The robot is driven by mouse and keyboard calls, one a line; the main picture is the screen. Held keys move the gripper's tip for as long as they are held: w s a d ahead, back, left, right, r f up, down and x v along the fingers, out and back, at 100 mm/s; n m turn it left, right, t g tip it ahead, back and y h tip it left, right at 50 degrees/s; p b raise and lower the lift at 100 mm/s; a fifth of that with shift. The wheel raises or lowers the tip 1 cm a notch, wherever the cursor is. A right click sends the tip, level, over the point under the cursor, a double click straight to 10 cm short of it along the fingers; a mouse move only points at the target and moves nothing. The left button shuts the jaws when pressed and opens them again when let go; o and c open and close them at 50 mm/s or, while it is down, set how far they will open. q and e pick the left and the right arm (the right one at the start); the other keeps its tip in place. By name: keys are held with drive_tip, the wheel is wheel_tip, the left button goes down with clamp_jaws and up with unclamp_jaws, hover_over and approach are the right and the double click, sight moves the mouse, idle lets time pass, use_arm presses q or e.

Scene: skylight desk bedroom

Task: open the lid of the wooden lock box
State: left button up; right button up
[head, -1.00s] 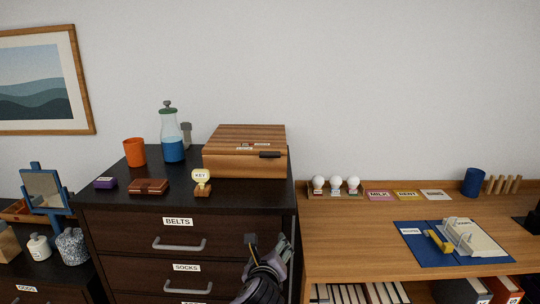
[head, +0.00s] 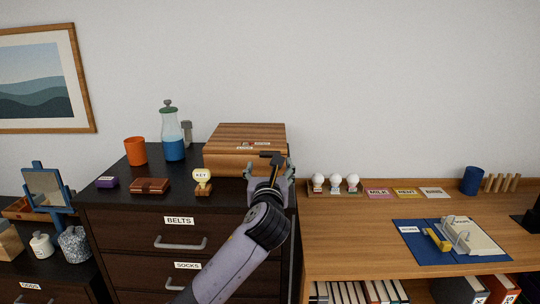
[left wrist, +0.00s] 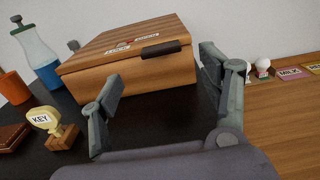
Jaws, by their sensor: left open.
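The wooden lock box (head: 222,160) sits at the right end of the dark dresser's top, with its striped lid (head: 248,132) shut. A dark latch or handle tab (head: 266,155) is on its upper front edge. The left wrist view shows the tab (left wrist: 161,49) and the box front (left wrist: 125,80) clearly. My left gripper (head: 269,172) is in front of the box's right part, fingers open and apart, with nothing between them. In the left wrist view its fingers (left wrist: 160,80) frame the front below the tab. Contact with the box cannot be told. My right gripper is not in view.
A yellow KEY sign (head: 202,176) stands left of my gripper on the dresser (head: 130,210). A brown wallet (head: 149,186), blue bottle (head: 173,150) and orange cup (head: 135,152) are further left. The wooden desk (head: 350,235) adjoins at right, with white bulbs (head: 335,181).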

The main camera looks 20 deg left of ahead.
sight(270, 155)
use_arm(q)
drive_tip(key=x, duration=0.7)
drive_tip(key=shift+w+p, duration=0.25)
drive_tip(key=shift+p, duration=0.1)
drive_tip(key=shift+c, duration=0.2)
